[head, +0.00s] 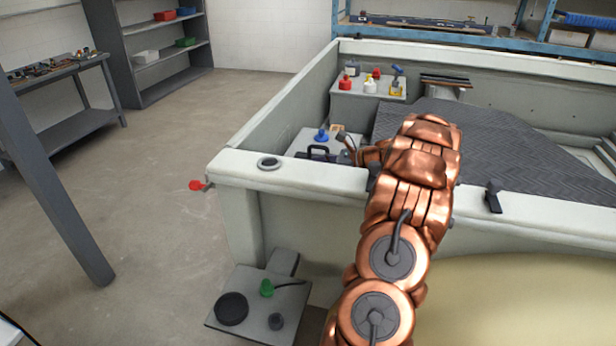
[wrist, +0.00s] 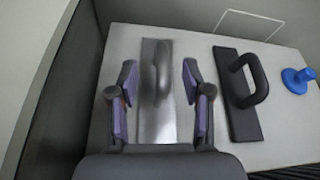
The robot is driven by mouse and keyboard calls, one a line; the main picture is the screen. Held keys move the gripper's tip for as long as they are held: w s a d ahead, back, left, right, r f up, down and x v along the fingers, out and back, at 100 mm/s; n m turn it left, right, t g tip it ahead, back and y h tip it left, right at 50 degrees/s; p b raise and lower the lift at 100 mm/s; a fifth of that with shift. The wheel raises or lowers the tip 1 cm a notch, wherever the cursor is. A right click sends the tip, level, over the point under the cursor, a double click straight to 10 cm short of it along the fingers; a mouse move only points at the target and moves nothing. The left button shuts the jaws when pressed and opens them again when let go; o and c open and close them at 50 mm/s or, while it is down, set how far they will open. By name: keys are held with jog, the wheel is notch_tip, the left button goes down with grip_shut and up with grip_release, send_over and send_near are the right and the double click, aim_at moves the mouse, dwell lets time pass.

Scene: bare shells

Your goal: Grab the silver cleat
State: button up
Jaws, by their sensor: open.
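In the wrist view, the silver cleat (wrist: 156,118) is a flat shiny plate with a rounded grey raised part on top. It lies on a light grey board (wrist: 112,60). My gripper (wrist: 160,82) is open above it, with one finger on each side of the raised part. I see no finger closed on it. In the head view my copper arm reaches over the white wall into the hull; the silver cleat cannot be made out there.
A black block with a loop handle (wrist: 243,95) lies close to the right, with a blue knobbed piece (wrist: 298,80) beyond it. A dark wall rises at the left. In the head view, a white rim (head: 300,178) stands in front, and red and yellow pieces sit on a farther shelf (head: 345,97).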

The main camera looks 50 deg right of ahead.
jog(key=shift+p+x, duration=0.9)
jog(key=shift+x, duration=1.4)
jog(key=shift+d, duration=0.1)
grip_shut()
